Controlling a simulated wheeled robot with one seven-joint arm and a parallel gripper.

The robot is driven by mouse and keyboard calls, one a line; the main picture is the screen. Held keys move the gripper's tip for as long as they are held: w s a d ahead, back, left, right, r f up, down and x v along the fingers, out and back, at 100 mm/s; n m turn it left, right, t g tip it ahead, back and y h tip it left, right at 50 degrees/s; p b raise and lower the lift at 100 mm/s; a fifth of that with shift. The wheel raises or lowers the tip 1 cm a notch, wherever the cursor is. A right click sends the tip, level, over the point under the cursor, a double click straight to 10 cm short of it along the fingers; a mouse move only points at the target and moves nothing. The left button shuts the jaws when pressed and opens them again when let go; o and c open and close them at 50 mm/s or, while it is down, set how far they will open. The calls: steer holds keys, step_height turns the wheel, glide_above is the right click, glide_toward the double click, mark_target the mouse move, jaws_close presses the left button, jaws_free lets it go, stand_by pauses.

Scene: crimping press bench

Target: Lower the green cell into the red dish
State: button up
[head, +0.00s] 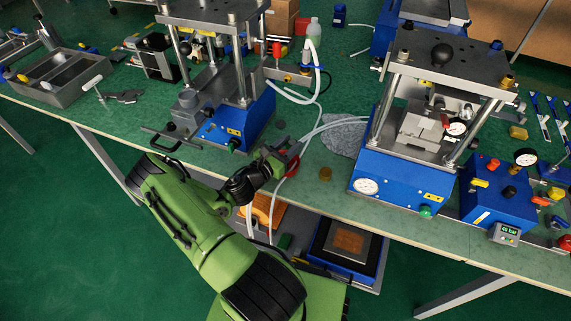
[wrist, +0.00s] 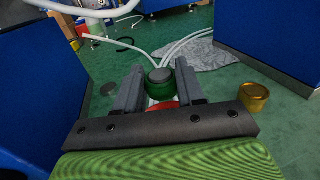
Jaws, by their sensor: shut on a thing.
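In the wrist view the green cell (wrist: 159,90), a short cylinder with a grey top, is upright between the two fingers of my gripper (wrist: 158,88), which is shut on it. The red dish (wrist: 163,105) shows as a red patch just below the cell; most of it is hidden by the cell and the gripper. I cannot tell whether the cell touches the dish. In the head view my gripper (head: 284,157) is low over the bench's front edge area, with a bit of the red dish (head: 293,170) beside it. The cell cannot be made out there.
A brass cylinder (wrist: 254,97) stands to the right of my gripper. A grey cloth (wrist: 207,53) and white hoses lie behind. Blue-based presses stand left (head: 235,125) and right (head: 390,185). A dark disc (head: 279,124) lies flat on the green bench (head: 305,200).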

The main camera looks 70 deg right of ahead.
steer(key=shift+v, duration=1.85)
steer(key=shift+f, duration=0.3)
steer(key=shift+f+b, duration=1.15)
steer(key=shift+f, duration=0.4)
stand_by(0.4)
steer(key=o, duration=1.2)
steer(key=shift+c, duration=0.2)
steer(key=p+v, duration=0.1)
steer(key=v, duration=1.4)
steer(key=shift+a+p, duration=0.35)
